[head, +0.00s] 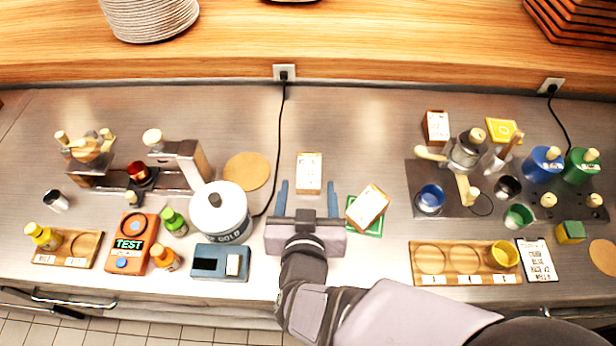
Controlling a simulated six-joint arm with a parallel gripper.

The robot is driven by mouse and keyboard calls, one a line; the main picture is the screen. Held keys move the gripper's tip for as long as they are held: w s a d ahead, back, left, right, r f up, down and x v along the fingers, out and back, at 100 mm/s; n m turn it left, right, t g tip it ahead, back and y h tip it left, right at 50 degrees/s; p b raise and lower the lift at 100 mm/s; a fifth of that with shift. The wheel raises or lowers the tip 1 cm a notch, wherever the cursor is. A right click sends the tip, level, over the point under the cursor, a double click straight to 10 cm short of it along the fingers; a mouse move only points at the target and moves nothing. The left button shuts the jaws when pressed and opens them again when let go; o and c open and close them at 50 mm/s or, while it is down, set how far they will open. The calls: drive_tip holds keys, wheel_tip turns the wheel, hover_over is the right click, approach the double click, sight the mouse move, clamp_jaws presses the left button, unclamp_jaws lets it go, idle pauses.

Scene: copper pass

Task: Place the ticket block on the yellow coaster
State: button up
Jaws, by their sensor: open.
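Three similar wooden blocks with white printed tops are in the head view; I cannot tell which the task means. One ticket block (309,172) stands just beyond my gripper (308,188), roughly in line with the gap between its fingers. My gripper is open and empty, pointing away from me. A second block (371,203) sits turned on a green coaster (377,230), right of the gripper. A third block (436,126) stands at the back right. The yellow coaster (503,127) lies right of that block, partly covered by a wooden-handled tool, with no block on it.
A white canister (220,213) and a blue-grey device (220,262) stand close left of my gripper. A machine with a blue cup (430,197) stands right, in front of the yellow coaster. A wooden cup rack (450,280) lies front right. Steel counter behind the middle block is clear.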

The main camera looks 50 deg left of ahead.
sight(309, 158)
drive_tip(key=shift+o, duration=0.4)
drive_tip(key=shift+v, duration=1.25)
drive_tip(key=p+x, duration=0.1)
drive_tip(key=x, duration=0.7)
drive_tip(key=shift+w+a+f+p, duration=0.15)
drive_tip(key=shift+a+f+p, duration=0.1)
drive_tip(key=shift+f+p, duration=0.05)
drive_tip(key=shift+p+x, duration=1.05)
drive_tip(key=shift+x, duration=2.55)
drive_tip(key=shift+w, duration=0.1)
drive_tip(key=c, duration=1.3)
drive_tip(key=shift+r, duration=0.2)
wheel_tip(309, 158, up, 10)
drive_tip(key=shift+f, duration=0.15)
